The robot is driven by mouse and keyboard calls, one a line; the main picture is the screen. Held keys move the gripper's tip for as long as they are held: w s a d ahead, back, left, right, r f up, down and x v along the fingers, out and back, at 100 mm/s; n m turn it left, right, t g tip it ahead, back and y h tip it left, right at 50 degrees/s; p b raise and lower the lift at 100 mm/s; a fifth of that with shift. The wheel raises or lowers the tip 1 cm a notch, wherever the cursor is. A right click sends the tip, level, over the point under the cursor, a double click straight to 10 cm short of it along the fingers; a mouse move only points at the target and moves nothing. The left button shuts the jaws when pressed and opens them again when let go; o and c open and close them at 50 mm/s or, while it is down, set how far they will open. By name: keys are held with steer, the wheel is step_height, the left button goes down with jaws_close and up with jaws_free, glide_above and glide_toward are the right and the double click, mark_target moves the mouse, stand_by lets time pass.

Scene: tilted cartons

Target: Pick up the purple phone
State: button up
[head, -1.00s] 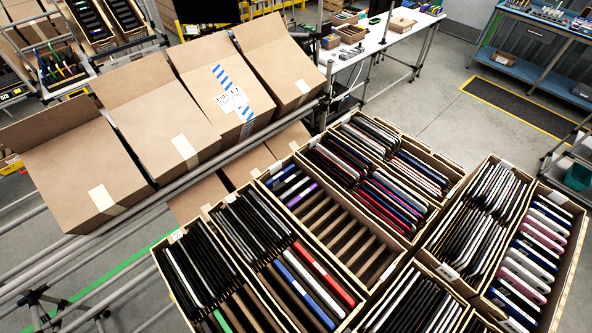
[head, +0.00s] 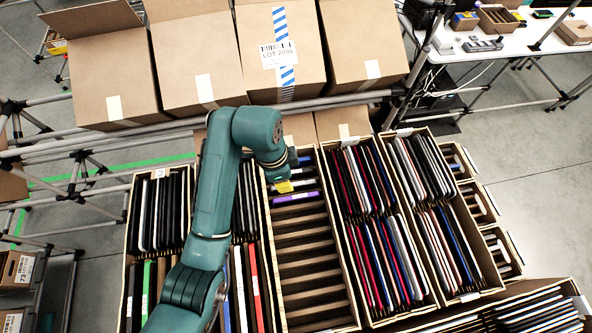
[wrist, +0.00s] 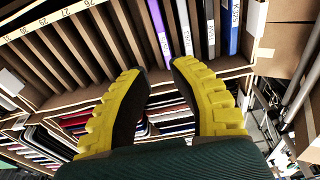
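The purple phone (head: 297,197) stands in a slot of the slatted carton (head: 306,262), nearest the empty slots, with several other phones behind it. In the wrist view the purple phone (wrist: 158,30) shows as a thin purple edge just beyond the fingertips. My gripper (head: 284,186) is over that carton, close to the purple phone. In the wrist view my gripper (wrist: 160,69) has yellow fingers with dark pads, apart with nothing between them. I cannot tell how high the fingertips are above the phone.
Cartons of dark, red, blue and white devices (head: 375,215) stand close on the right, and more cartons (head: 160,215) on the left. Large brown boxes (head: 280,50) line a rail behind. Numbered empty slots (wrist: 65,45) lie left of the phone in the wrist view.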

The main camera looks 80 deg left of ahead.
steer(key=b, duration=0.4)
glide_above(296, 197)
steer(key=s, duration=0.1)
step_height(296, 197, down, 9)
steer(key=shift+s+f, duration=0.1)
steer(key=shift+f, duration=0.05)
steer(key=shift+o, duration=0.2)
steer(key=shift+w+f+p, duration=0.2)
steer(key=shift+f, duration=0.75)
steer(key=shift+w+f+p, duration=0.2)
steer(key=shift+w+f, duration=0.05)
steer(key=shift+f, duration=0.75)
steer(key=shift+w+f+p, duration=0.2)
steer(key=shift+f, duration=0.75)
jaws_close()
